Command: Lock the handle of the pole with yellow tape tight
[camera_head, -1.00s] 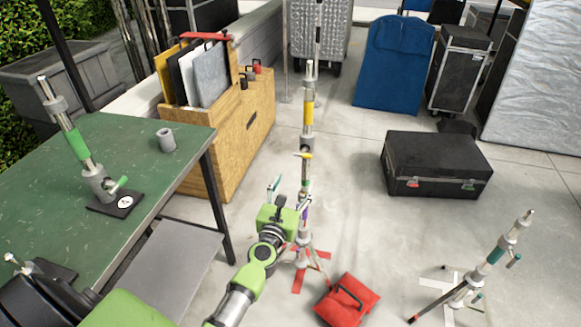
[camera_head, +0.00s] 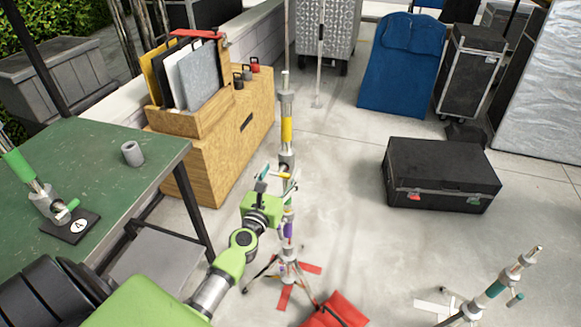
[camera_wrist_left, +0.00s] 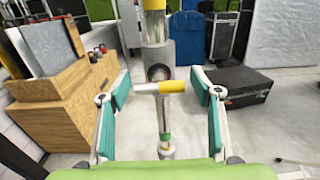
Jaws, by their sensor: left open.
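The pole with yellow tape (camera_head: 287,125) stands upright on a tripod in the middle of the head view. Its handle with a yellow grip (camera_wrist_left: 172,87) sticks out sideways from a grey collar in the left wrist view, and points right. My left gripper (camera_head: 280,177) is open at the height of this handle, close in front of the pole. In the left wrist view its two teal-padded fingers (camera_wrist_left: 160,82) stand on either side of the handle, with gaps on both sides. The gripper holds nothing. My right gripper is out of view.
A green table (camera_head: 115,165) with a grey cylinder (camera_head: 132,153) and another pole piece is at left. A wooden crate (camera_head: 220,160) stands behind. A black case (camera_head: 440,175) and another pole stand right, with open floor between.

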